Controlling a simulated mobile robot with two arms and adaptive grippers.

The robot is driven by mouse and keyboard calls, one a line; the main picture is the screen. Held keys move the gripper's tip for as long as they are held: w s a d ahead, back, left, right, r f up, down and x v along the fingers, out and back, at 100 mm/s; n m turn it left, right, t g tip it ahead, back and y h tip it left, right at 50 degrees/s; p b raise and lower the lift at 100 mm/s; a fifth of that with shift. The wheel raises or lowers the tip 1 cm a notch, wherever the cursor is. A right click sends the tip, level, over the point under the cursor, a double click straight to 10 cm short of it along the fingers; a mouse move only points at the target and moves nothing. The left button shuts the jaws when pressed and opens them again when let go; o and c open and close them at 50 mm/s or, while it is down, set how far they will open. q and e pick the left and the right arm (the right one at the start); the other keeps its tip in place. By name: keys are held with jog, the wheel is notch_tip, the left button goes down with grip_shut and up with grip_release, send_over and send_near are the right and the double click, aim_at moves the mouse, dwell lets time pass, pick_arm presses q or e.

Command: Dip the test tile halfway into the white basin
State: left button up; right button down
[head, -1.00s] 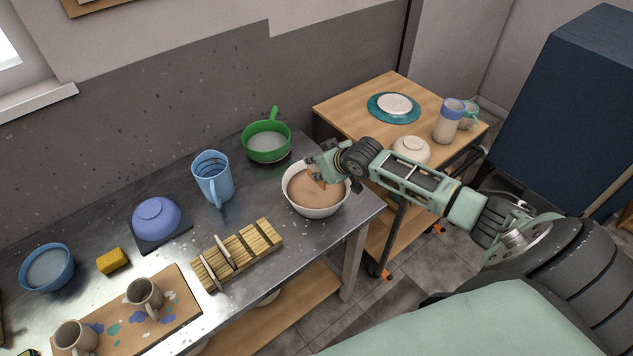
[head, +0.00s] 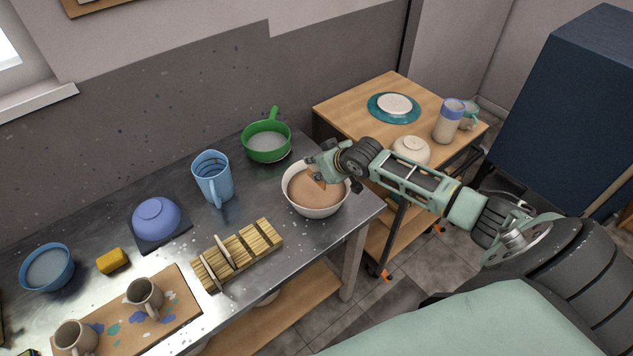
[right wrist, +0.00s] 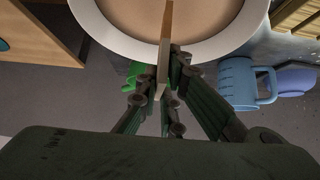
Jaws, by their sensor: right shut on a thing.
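The white basin (head: 316,212) stands near the right end of the metal table and holds tan-brown liquid. In the right wrist view its rim (right wrist: 110,35) curves across the top. My right gripper (head: 314,168) is over the basin's far rim, shut on the test tile (head: 318,178). The tile is a thin tan piece; in the right wrist view (right wrist: 167,35) it shows edge-on between the fingers. Its lower part meets the liquid; how deep it sits I cannot tell exactly. My left gripper is not in view.
A green pan (head: 267,143) and a blue jug (head: 212,180) stand left of the basin. A slatted wooden rack (head: 238,255) with thin tiles lies in front. A wooden cart (head: 350,107) with pottery stands to the right.

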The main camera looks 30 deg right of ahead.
jog(key=shift+r, duration=3.65)
